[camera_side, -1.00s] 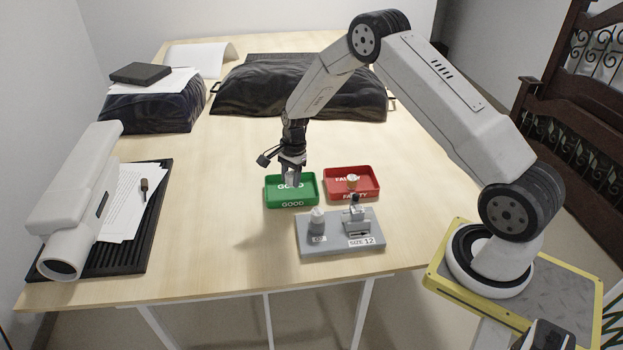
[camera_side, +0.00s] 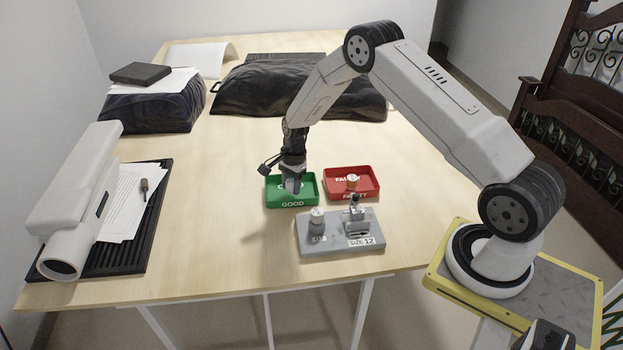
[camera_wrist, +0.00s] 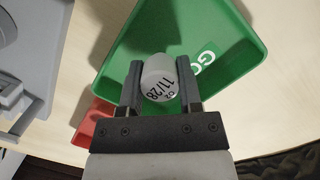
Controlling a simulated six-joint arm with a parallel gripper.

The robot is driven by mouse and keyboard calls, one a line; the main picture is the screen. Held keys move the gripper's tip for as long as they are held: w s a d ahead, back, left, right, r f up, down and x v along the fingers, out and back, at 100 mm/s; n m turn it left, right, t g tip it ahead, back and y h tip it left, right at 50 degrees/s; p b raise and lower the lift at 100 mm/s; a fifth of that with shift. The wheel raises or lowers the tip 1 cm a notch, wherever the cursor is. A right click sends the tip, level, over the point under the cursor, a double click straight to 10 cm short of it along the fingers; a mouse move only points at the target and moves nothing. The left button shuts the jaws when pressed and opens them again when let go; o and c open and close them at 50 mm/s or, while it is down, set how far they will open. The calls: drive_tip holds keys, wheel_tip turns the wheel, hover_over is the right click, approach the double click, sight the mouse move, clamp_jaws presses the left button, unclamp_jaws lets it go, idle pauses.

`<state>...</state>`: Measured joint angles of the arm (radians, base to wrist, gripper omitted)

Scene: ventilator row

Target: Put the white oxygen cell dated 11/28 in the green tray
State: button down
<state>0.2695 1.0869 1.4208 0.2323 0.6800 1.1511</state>
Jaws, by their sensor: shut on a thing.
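The white oxygen cell (camera_wrist: 158,80) shows the print "11/28" in the wrist view. My gripper (camera_wrist: 160,88) is shut on it, one finger on each side. The green tray (camera_wrist: 232,75), marked GOOD, lies behind and below the cell in that view. In the side view my gripper (camera_side: 292,188) is down at the green tray (camera_side: 292,204), over its inside. The cell is mostly hidden by the fingers there. I cannot tell whether the cell touches the tray floor.
A red tray (camera_side: 368,194) marked FAULTY stands just right of the green one, with a small item in it or in front of it. A grey fixture block (camera_side: 335,243) labelled SIZE 12 stands in front. A white device (camera_side: 75,200) and papers (camera_side: 122,205) lie left.

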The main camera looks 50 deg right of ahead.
drive_tip(key=shift+c, duration=1.4)
unclamp_jaws()
drive_tip(key=shift+r, duration=0.1)
wheel_tip(320, 180, up, 13)
drive_tip(key=d, duration=0.1)
drive_tip(key=shift+d, duration=0.4)
drive_tip(key=shift+s, duration=0.1)
